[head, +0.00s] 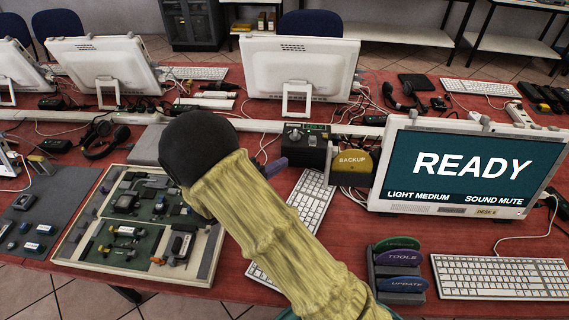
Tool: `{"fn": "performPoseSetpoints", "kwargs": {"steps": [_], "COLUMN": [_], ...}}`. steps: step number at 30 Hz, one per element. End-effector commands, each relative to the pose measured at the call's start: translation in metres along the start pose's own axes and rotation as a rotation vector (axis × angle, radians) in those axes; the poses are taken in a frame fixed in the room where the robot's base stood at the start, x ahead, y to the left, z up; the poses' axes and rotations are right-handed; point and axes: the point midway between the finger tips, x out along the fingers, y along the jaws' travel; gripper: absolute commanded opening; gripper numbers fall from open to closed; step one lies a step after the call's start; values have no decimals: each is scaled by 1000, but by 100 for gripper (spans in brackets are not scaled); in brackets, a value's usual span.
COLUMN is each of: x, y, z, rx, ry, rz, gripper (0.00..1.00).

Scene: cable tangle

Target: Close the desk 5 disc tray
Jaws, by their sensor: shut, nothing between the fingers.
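The desk 5 screen (466,172) stands at the right and reads READY, LIGHT MEDIUM and SOUND MUTE. A DESK 5 label (487,212) is on its lower frame. A yellow BACKUP disc (352,161) stands upright at the left of the screen, beside a dark box (306,147). I cannot make out the disc tray or how far it is out. My arm crosses the middle, with a yellow sleeve and a black joint. A small grey-purple piece, seemingly the tip of my gripper (273,167), shows left of the dark box, apart from the disc. The rest is hidden behind my arm.
A keyboard (306,212) lies partly behind my arm, and another (500,277) lies below the screen. A rack (398,284) holds TOOLS and UPDATE discs. A framed parts board (140,225) lies at left. Cables and headphones (105,138) clutter the red tabletop.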

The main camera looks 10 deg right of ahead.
Motion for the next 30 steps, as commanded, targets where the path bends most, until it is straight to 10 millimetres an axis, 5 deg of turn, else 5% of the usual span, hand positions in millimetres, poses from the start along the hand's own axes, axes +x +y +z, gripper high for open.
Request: {"fn": "performPoseSetpoints", "kwargs": {"steps": [15,30], "x": [90,108], "y": [1,0], "z": [8,28], "rx": [-2,1], "ry": [-5,4], "rz": [0,-1], "gripper": [0,0]}}
